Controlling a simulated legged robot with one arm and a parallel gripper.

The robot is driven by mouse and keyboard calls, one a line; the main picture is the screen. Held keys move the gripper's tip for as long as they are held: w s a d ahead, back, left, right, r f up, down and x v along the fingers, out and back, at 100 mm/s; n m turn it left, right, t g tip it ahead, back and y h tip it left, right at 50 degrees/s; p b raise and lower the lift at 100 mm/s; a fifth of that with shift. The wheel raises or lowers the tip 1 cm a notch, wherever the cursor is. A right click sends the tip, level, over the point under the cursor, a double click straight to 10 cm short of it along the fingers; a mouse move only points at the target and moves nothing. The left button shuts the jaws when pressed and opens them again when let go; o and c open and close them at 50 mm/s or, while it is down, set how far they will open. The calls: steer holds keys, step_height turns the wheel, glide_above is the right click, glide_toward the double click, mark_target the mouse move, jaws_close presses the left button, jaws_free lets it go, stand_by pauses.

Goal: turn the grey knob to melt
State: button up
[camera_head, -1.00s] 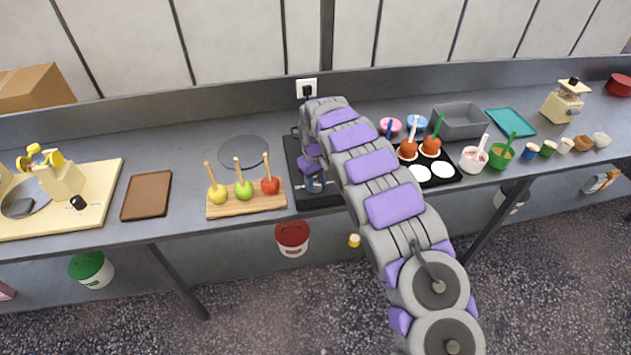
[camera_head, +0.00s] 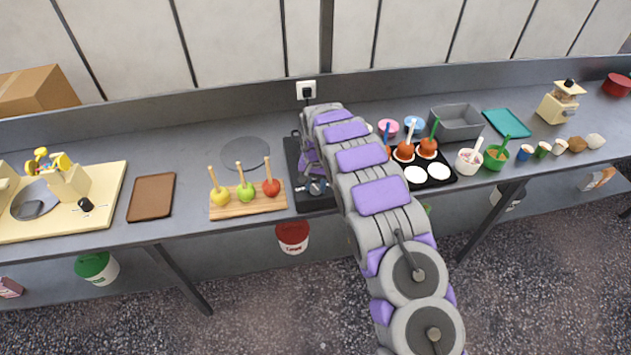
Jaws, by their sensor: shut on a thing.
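Left of the appliance, a wooden board (camera_head: 225,211) holds three apples on sticks. To the right are a black tray (camera_head: 440,182) with dipped apples, a grey bin (camera_head: 457,122) and several small bowls. A brown board (camera_head: 151,198) lies farther left.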

mark_target(314, 187)
steer(key=shift+s+a+m+p, duration=0.1)
steer(key=shift+m+p, duration=0.45)
steer(key=shift+m, duration=1.65)
steer(key=o, duration=1.1)
steer(key=shift+a, duration=0.1)
steer(key=shift+c, duration=0.2)
steer(key=shift+r, duration=0.1)
steer(key=shift+r, duration=0.25)
step_height(314, 187, up, 16)
steer(key=p, duration=0.1)
steer(key=shift+r+p, duration=0.25)
steer(key=shift+p, duration=0.05)
